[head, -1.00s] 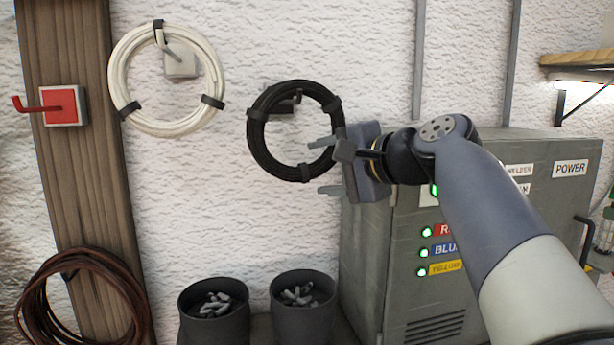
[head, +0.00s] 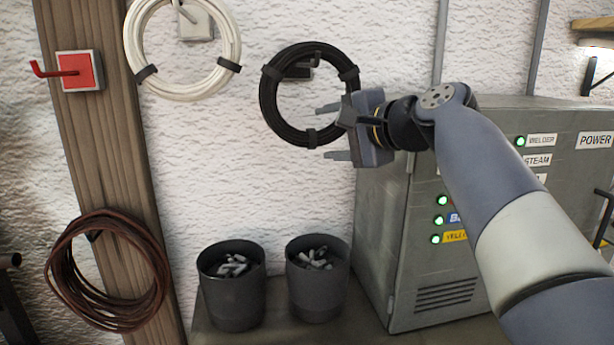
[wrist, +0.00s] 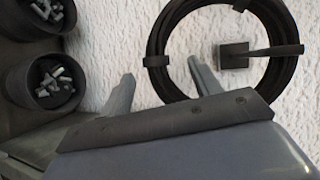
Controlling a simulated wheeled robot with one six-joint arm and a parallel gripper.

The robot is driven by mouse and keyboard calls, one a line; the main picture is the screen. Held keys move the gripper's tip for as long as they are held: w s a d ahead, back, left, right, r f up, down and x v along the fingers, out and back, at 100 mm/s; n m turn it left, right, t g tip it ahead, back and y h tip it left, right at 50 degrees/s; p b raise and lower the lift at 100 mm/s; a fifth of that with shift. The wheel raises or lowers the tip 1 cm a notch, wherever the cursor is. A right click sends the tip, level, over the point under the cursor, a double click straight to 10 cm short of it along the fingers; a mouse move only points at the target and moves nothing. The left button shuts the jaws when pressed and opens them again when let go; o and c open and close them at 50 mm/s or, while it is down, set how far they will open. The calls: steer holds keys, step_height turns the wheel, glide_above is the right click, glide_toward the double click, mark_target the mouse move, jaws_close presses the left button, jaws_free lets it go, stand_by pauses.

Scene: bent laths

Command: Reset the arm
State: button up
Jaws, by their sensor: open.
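My gripper (head: 332,132) is open, with its two fingers apart and pointing left, at the right edge of the black cable coil (head: 268,97) in the head view. The coil hangs on a dark wall hook (head: 299,72). In the wrist view my gripper's fingers (wrist: 163,85) stand apart in front of the white wall. My arm reaches in from the lower right.
A grey cabinet (head: 382,230) with green lights stands behind my arm. Two dark bins (head: 236,298) with small grey pieces stand below. A white coil (head: 134,48), a red hook (head: 75,71) and a brown coil (head: 60,290) hang at left. Bare wall lies between.

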mark_target(312, 133)
steer(key=p+x, duration=0.1)
steer(key=x, duration=0.4)
steer(key=shift+w+a, duration=0.15)
steer(key=shift+w, duration=0.1)
steer(key=shift+w+a, duration=0.1)
steer(key=shift+r, duration=0.15)
